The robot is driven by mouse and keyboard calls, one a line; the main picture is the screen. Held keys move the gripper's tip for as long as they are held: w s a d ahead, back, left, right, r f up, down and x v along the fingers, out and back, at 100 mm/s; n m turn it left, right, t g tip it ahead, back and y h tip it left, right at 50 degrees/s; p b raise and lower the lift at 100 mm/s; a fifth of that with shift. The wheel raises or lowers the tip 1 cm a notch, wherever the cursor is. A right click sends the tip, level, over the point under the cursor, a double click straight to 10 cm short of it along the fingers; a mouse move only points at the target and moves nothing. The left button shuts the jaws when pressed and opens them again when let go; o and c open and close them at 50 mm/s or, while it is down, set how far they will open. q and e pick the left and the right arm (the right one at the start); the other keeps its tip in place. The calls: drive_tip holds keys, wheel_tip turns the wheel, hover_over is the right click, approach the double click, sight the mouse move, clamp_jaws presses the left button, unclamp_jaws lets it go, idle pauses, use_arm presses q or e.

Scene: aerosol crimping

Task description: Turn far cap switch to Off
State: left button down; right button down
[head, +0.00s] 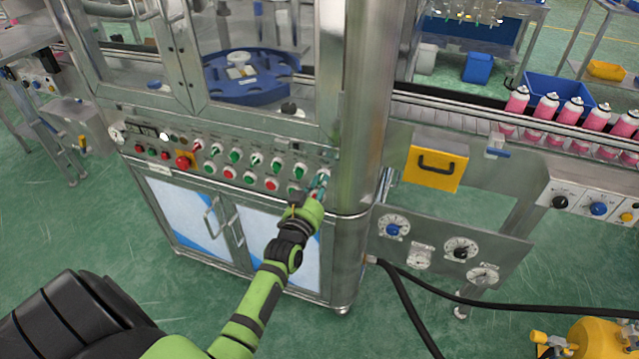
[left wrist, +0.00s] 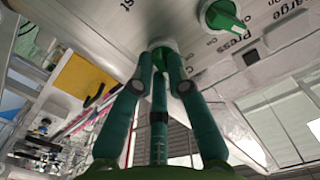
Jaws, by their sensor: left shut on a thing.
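My left gripper (head: 319,186) reaches the right end of the control panel (head: 215,150) in the head view and covers the control there. In the left wrist view the two fingers of the gripper (left wrist: 161,68) are closed on a green switch knob (left wrist: 160,50), one finger on each side. Another green switch (left wrist: 222,17) with a pointed handle sits beside it, apart from the fingers, with partly cut-off printed labels around it. The label of the held knob is mostly hidden, so its name and setting cannot be read. My right gripper is not in view.
More green switches (head: 256,159) and red and green buttons line the panel, close to the gripper's left. A steel post (head: 362,100) rises just right of it. A yellow box (head: 436,168) and a gauge plate (head: 440,236) stand further right. Cabinet doors with handles lie below.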

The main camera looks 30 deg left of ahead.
use_arm(q)
drive_tip(key=shift+r+n+p, duration=0.1)
drive_tip(key=shift+n+p, duration=0.65)
drive_tip(key=shift+n, duration=3.55)
drive_tip(key=c, duration=1.2)
unclamp_jaws()
drive_tip(key=v, duration=1.2)
drive_tip(key=shift+s, duration=0.1)
